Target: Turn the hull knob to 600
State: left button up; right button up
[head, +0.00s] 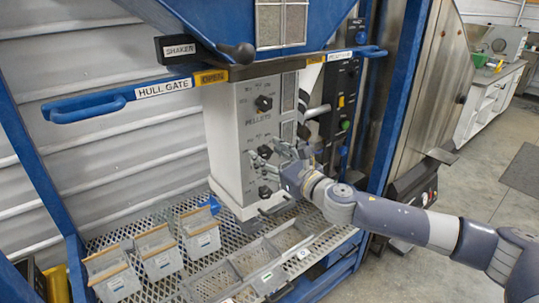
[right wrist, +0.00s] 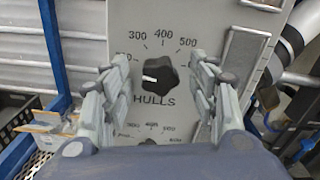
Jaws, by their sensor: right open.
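The hull knob (right wrist: 160,75) is a black lobed dial on a pale panel, with "HULLS" printed below it. Its white pointer mark points left, toward the low end of the scale. The numbers 300, 400 and 500 show above it; the number at left is partly covered and 600 is hidden. My right gripper (head: 277,153) is open in front of the panel. In the right wrist view its fingers stand left and right of the knob, with gaps on both sides. In the head view the knob (head: 265,152) is just left of the fingers. My left gripper is out of view.
The pellets knob (head: 263,103) sits above on the same panel, and another knob (head: 265,191) sits below. The blue hull gate handle (head: 88,108) and the shaker handle (head: 237,53) are higher up. Several bins (head: 159,251) stand on the mesh shelf.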

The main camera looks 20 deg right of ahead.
jog(key=shift+c, duration=0.3)
jog(key=c, duration=1)
